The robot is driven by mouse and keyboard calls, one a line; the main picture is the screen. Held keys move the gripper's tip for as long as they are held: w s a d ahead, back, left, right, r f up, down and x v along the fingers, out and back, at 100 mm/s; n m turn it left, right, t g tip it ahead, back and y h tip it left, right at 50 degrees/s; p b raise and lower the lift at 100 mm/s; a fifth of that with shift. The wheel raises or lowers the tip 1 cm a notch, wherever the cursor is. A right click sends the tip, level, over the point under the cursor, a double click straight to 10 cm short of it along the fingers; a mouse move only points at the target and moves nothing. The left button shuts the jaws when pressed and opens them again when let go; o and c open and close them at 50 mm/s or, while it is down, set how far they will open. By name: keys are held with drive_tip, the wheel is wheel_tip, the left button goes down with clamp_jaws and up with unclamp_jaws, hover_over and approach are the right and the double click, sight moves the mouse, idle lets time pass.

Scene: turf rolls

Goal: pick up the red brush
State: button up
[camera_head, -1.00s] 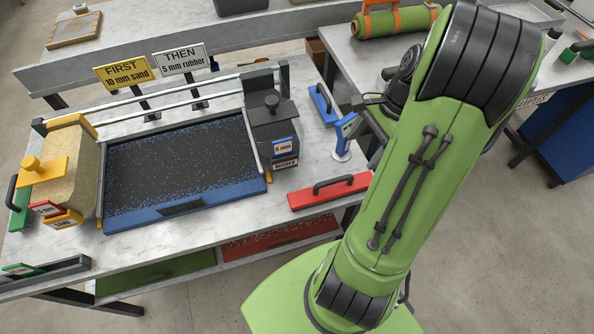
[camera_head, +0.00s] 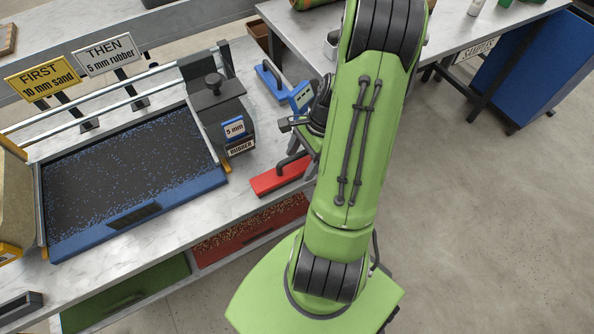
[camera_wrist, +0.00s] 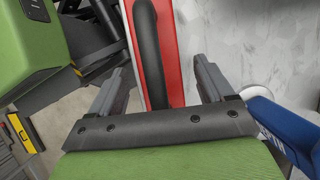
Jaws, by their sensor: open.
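The red brush (camera_head: 277,178) lies on the light marble bench near its front right corner. Its black arched handle (camera_head: 293,158) is on top, and my arm hides its right end in the head view. In the wrist view the red brush (camera_wrist: 171,55) runs away from me, with its black handle (camera_wrist: 149,55) between the two grey fingers. My gripper (camera_wrist: 163,83) is open, with a finger on either side of the brush and gaps beside the handle. I cannot tell how far above the brush the fingertips are.
A blue-handled brush (camera_head: 271,80) and a blue tag stand (camera_head: 301,96) are close behind the red brush. The grey rubber hopper (camera_head: 222,110) and blue-edged tray (camera_head: 130,185) are to the left. Open floor (camera_head: 480,210) is on the right.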

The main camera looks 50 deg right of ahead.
drive_tip(key=shift+a+f, duration=0.1)
drive_tip(key=shift+c, duration=0.3)
drive_tip(key=c, duration=1.1)
